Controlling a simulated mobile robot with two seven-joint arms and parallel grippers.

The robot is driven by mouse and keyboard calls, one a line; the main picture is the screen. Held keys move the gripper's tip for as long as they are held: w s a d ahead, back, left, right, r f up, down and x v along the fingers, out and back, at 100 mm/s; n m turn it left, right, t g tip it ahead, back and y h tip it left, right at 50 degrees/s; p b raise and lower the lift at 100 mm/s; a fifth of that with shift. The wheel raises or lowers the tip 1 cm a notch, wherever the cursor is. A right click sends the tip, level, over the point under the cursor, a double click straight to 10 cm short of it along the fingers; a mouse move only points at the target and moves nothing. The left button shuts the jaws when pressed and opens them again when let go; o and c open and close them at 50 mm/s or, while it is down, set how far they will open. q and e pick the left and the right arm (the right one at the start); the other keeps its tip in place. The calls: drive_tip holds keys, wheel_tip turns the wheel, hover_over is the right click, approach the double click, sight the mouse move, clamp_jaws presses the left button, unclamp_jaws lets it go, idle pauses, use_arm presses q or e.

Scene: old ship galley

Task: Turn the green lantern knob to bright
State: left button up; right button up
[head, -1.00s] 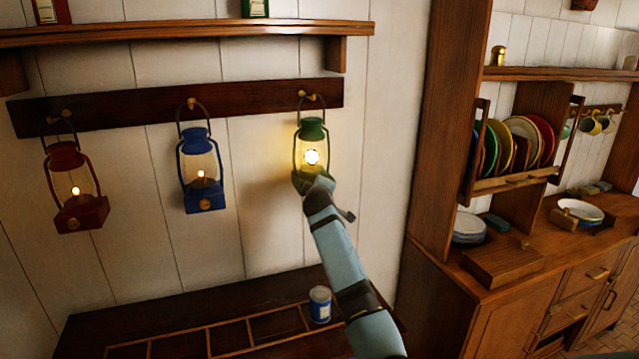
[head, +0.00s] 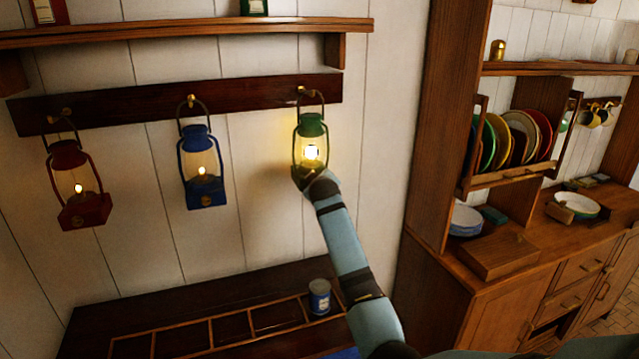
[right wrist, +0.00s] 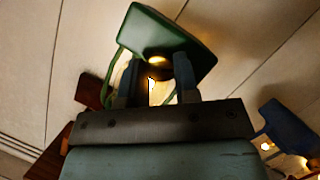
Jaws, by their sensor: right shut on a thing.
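The green lantern (head: 312,127) hangs from a hook on the dark rail and glows bright yellow, clearly brighter than the other two. Its green base (right wrist: 170,35) fills the upper middle of the right wrist view. My right gripper (head: 306,178) is at the front of the lantern's base. In the right wrist view its two fingers (right wrist: 158,75) stand on either side of the small round brass knob (right wrist: 156,59) and are shut on it. The fingers and wrist hide the base and knob in the head view. My left gripper is not in view.
A blue lantern (head: 203,170) and a red lantern (head: 78,185) hang to the left with small flames. A dresser with a plate rack (head: 515,177) stands to the right.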

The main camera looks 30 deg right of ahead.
drive_tip(key=o, duration=0.9)
drive_tip(key=shift+o, duration=0.2)
drive_tip(key=b+v, duration=0.3)
drive_tip(key=v, duration=1.1)
drive_tip(key=shift+f, duration=0.1)
